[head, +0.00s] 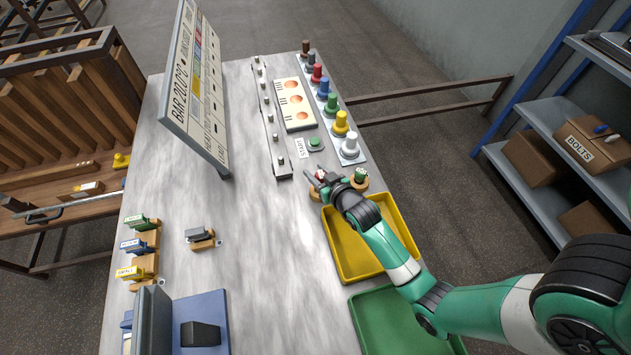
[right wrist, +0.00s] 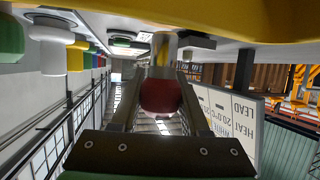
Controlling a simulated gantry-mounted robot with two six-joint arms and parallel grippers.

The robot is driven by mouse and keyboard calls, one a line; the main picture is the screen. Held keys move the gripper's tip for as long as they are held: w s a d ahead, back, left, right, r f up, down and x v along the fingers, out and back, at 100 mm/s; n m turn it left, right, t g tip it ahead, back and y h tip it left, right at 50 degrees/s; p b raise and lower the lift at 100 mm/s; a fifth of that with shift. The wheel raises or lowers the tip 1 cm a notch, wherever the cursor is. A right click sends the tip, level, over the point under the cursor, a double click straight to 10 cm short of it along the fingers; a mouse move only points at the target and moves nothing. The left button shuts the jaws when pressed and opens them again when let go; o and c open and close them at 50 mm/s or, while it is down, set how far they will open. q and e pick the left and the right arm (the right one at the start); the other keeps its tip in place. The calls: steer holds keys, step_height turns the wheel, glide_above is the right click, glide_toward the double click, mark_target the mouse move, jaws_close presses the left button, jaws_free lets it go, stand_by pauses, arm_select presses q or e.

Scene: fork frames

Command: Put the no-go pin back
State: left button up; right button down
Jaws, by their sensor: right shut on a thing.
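The no-go pin, with a dark red knob (right wrist: 161,95) and a metal shaft (right wrist: 165,48), is between the fingers of my right gripper in the right wrist view. In the head view my right gripper (head: 321,179) is shut on it, with the red knob (head: 320,175) showing between the fingers. It is near a round wooden base (head: 314,194), mostly hidden by the gripper. A green-topped pin (head: 360,175) stands on another wooden base (head: 358,185) just to the right. I cannot tell whether the red pin's shaft is seated in its base. My left gripper is not in view.
A yellow tray (head: 410,236) lies just below the right gripper, with a green tray (head: 385,318) nearer. A row of coloured knobs (head: 332,104) and a green start button (head: 315,144) are beyond. A tall signboard (head: 192,95) stands left. The table's middle (head: 265,225) is clear.

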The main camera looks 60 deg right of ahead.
steer(key=shift+w+d+f, duration=0.15)
steer(key=shift+w+f, duration=0.05)
steer(key=shift+f, duration=0.15)
steer(key=shift+f+b, duration=0.8)
steer(key=shift+f, duration=0.65)
steer(key=shift+f, duration=0.1)
steer(key=shift+c, duration=2)
jaws_free()
steer(key=shift+r, duration=0.25)
steer(key=p+v, duration=0.1)
steer(key=v, duration=0.5)
steer(key=p+v, duration=0.2)
steer(key=v, duration=0.4)
steer(key=shift+f, duration=0.25)
